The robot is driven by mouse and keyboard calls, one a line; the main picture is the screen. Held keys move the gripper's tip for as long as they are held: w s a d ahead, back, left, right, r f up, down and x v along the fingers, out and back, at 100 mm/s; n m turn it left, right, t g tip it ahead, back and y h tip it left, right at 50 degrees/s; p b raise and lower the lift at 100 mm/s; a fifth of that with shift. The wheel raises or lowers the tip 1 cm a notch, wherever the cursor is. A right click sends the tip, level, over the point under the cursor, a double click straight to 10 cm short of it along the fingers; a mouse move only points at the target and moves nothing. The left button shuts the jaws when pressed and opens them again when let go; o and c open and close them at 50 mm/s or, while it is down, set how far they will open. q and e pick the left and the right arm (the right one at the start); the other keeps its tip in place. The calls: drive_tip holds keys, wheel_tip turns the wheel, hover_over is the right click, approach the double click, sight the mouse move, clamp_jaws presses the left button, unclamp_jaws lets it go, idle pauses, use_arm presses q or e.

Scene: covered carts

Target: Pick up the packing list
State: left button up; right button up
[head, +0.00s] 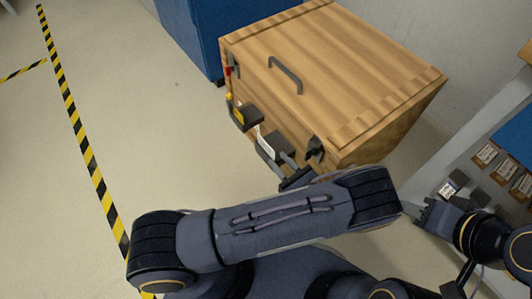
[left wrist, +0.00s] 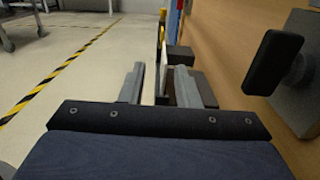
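A thin white sheet or card (head: 267,147), which looks like the packing list, stands upright at the side of the wooden crate (head: 335,75). It also shows edge-on in the left wrist view (left wrist: 164,76). My left gripper (head: 272,148) is beside the crate's side, with its fingers on either side of the white sheet. In the left wrist view the fingers (left wrist: 157,88) are apart, with a visible gap to the left of the sheet. My right gripper (head: 422,213) is at the right, near the shelf; its finger opening is not clear.
The crate has a lid handle (head: 286,75), a black latch (head: 315,149) and a dark block (head: 245,115) with yellow on its side. A blue cabinet (head: 205,35) stands behind. A shelf with small labelled items (head: 487,154) is at the right.

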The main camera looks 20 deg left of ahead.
sight(266, 143)
use_arm(q)
drive_tip(key=b+x, duration=0.1)
drive_tip(key=x, duration=0.3)
drive_tip(key=b+x, duration=0.2)
drive_tip(key=x, duration=0.2)
drive_tip(key=shift+w+d+f, duration=0.15)
drive_tip(key=shift+w, duration=0.4)
clamp_jaws()
